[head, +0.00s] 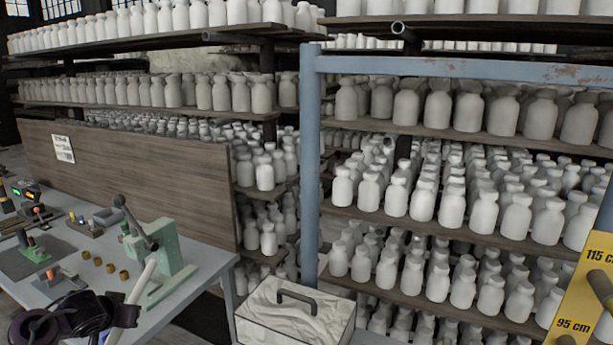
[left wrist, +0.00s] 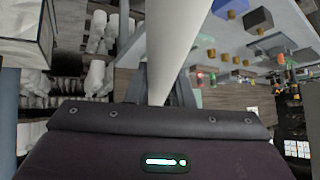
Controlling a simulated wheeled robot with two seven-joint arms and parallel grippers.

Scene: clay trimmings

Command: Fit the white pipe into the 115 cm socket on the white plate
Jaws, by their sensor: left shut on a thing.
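The white pipe (head: 141,284) rises at a tilt at the lower left of the head view, in front of the green press. My left gripper (head: 122,318) is shut on it near its lower part. In the left wrist view the pipe (left wrist: 174,45) stands between the fingers of this gripper (left wrist: 166,88) and runs out of the top of the picture. At the lower right edge of the head view is a yellow board (head: 578,305) marked 115 cm and 95 cm, with a dark fitting by each mark. It is cut off by the frame. I see no white plate. My right gripper is not in view.
A grey table (head: 190,262) with a green lever press (head: 172,262) and small tools is at the left. A pale box with a dark handle (head: 296,297) stands between the table and the board. Blue-framed shelves (head: 311,180) full of white bottles fill the back.

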